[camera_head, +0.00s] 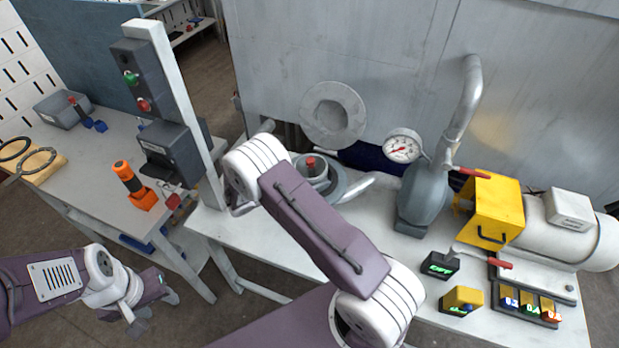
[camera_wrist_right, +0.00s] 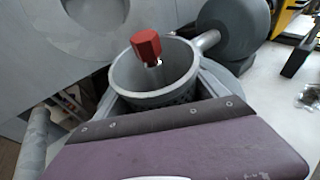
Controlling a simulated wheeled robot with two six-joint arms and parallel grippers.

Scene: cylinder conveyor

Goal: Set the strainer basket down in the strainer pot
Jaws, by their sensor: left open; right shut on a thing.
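The strainer basket (camera_wrist_right: 125,78) is a grey round cup with holes low in its side and a red knob (camera_wrist_right: 147,45) at its top. In the head view the basket (camera_head: 321,183) shows just past my right wrist. My right gripper (camera_wrist_right: 160,88) is shut on it, with a finger along each side. The grey strainer pot (camera_head: 352,189), with a flange and side pipe, is around or under the basket. I cannot tell how deep the basket sits; its bottom is hidden. My left gripper (camera_head: 152,310) is open and empty at the lower left.
A round grey disc (camera_head: 333,115) stands behind the pot. A gauge (camera_head: 402,146), a grey vessel (camera_head: 424,195) and a yellow-housed pump (camera_head: 490,212) stand to the right. A white post (camera_head: 180,95) with buttons rises to the left. A side table (camera_head: 85,165) holds an orange tool (camera_head: 130,182).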

